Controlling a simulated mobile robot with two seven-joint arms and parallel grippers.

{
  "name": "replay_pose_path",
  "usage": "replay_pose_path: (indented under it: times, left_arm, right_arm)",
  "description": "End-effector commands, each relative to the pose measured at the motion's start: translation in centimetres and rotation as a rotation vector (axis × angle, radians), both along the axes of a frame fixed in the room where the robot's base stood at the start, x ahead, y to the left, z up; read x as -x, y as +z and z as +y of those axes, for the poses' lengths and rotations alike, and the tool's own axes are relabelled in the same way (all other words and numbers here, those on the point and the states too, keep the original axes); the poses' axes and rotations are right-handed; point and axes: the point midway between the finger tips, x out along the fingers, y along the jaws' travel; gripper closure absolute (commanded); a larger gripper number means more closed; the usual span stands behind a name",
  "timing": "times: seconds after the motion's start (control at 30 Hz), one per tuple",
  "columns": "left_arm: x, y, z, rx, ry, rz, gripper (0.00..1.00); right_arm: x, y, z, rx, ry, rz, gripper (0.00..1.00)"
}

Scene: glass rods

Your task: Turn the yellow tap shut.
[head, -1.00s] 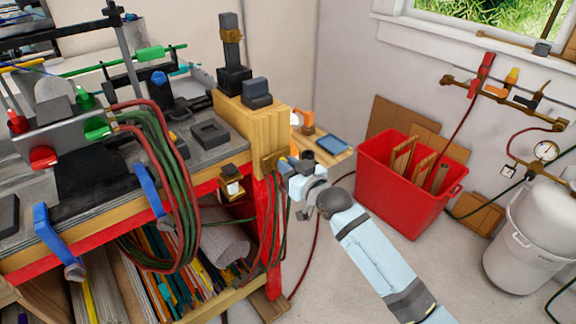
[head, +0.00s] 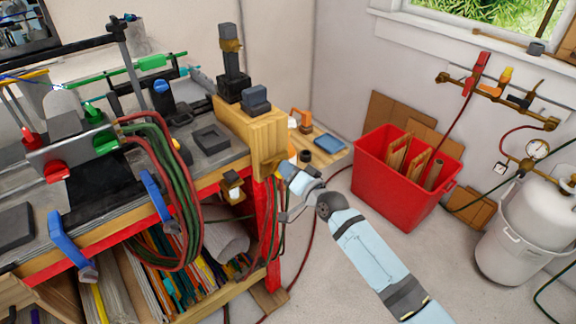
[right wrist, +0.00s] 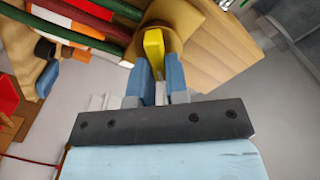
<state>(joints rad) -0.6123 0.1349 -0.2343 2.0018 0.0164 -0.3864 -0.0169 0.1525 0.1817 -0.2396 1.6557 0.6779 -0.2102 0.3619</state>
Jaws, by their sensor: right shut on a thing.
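The yellow tap handle (right wrist: 153,46) shows in the right wrist view, standing out from a round brass body. The two blue fingers of my right gripper (right wrist: 153,80) are on either side of it, shut on it. In the head view my right gripper (head: 283,168) is at the end of the wooden bench, against the brass fitting (head: 271,164). The handle itself is hidden there. My left gripper is not in view.
Red and green hoses (head: 165,185) hang over the bench front beside blue clamps (head: 70,245). A red bin (head: 400,195) stands on the floor to the right, near a white tank (head: 515,245). A wall pipe (head: 500,98) carries red, orange and black taps.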

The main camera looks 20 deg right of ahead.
Motion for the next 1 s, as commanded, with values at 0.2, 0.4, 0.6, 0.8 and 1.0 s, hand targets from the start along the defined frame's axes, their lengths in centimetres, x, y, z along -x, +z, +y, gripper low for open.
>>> replay_pose_path:
  times: [0.2, 0.4, 0.6, 0.8, 1.0]
  left_arm:
    - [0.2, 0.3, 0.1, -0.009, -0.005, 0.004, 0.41]
    - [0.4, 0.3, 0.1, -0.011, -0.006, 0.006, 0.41]
    - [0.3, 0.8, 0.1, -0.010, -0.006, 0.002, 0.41]
    - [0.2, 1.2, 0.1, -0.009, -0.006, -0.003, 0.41]
    - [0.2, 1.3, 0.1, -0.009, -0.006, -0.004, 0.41]
  right_arm:
    - [0.0, -0.1, -0.1, -0.194, -0.001, 0.071, 1.00]
    - [-0.1, -0.3, -0.2, -0.369, 0.000, 0.134, 1.00]
    - [-0.1, -0.5, -0.2, -0.520, 0.000, 0.189, 1.00]
    - [-0.1, -0.7, -0.3, -0.631, -0.001, 0.229, 1.00]
    - [-0.1, -0.7, -0.3, -0.696, -0.001, 0.252, 1.00]
